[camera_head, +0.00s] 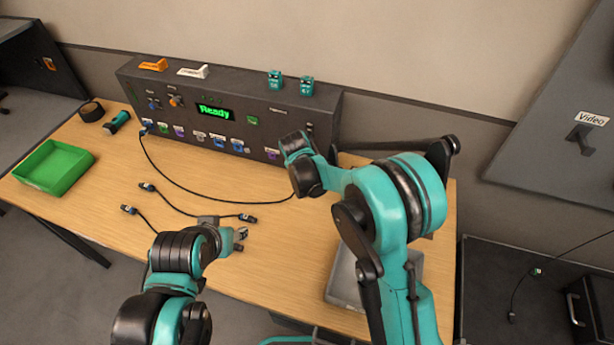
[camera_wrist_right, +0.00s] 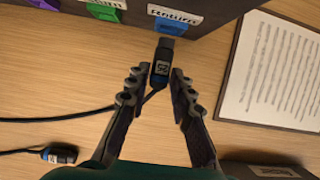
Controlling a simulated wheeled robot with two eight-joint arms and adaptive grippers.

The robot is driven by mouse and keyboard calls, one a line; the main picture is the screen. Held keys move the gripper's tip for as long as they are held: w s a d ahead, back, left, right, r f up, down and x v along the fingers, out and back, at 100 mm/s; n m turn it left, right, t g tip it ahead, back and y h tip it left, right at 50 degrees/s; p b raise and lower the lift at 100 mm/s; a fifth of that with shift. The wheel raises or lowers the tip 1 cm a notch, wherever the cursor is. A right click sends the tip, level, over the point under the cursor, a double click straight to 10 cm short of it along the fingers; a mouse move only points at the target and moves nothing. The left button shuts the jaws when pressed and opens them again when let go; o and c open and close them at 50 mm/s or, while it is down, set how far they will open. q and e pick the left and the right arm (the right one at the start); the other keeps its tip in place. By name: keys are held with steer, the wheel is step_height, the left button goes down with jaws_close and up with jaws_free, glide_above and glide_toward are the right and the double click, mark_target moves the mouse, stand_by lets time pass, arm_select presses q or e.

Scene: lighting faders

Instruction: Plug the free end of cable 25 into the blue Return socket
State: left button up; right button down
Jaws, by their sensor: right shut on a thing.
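My right gripper (camera_wrist_right: 162,82) is shut on a dark plug with a blue ring and a small number tag (camera_wrist_right: 161,69), apparently the free end of cable 25. The plug's tip points at a blue socket (camera_wrist_right: 170,28) on the panel; its label is hard to read. The tip overlaps the socket's lower edge in the right wrist view; I cannot tell whether it is inside. A black cable (camera_head: 218,191) runs from a plug at the panel's left end toward my right arm, which hides this socket in the head view. My left gripper (camera_head: 240,239) is open and empty above the table.
Loose cable plugs (camera_head: 248,218) lie on the table (camera_head: 290,265) near my left gripper. A green tray (camera_head: 55,166) is at left, a grey tray (camera_head: 343,283) at right. Purple (camera_wrist_right: 45,5) and green (camera_wrist_right: 105,10) sockets are beside the blue one. A printed sheet (camera_wrist_right: 275,75) lies right.

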steer(key=shift+w+d, duration=0.2)
steer(key=shift+w, duration=0.4)
steer(key=shift+w+d, duration=0.2)
steer(key=shift+w, duration=0.35)
stand_by(1.9)
steer(key=c, duration=1.2)
jaws_free()
steer(key=v, duration=1.2)
steer(key=s+d+r+m, duration=0.5)
steer(key=s+d+m, duration=0.2)
steer(key=d+m, duration=0.15)
steer(key=s+d+m+t, duration=0.1)
steer(key=s+d+m, duration=0.2)
steer(key=s+m, duration=0.3)
steer(key=s+d+f+m+t+y, duration=0.1)
steer(key=s+d+m, duration=0.2)
steer(key=s+m, duration=0.3)
steer(key=s+d+m, duration=0.4)
steer(key=s+m, duration=0.3)
steer(key=m, duration=0.5)
steer(key=shift+f+t, duration=0.3)
steer(key=shift+t, duration=0.1)
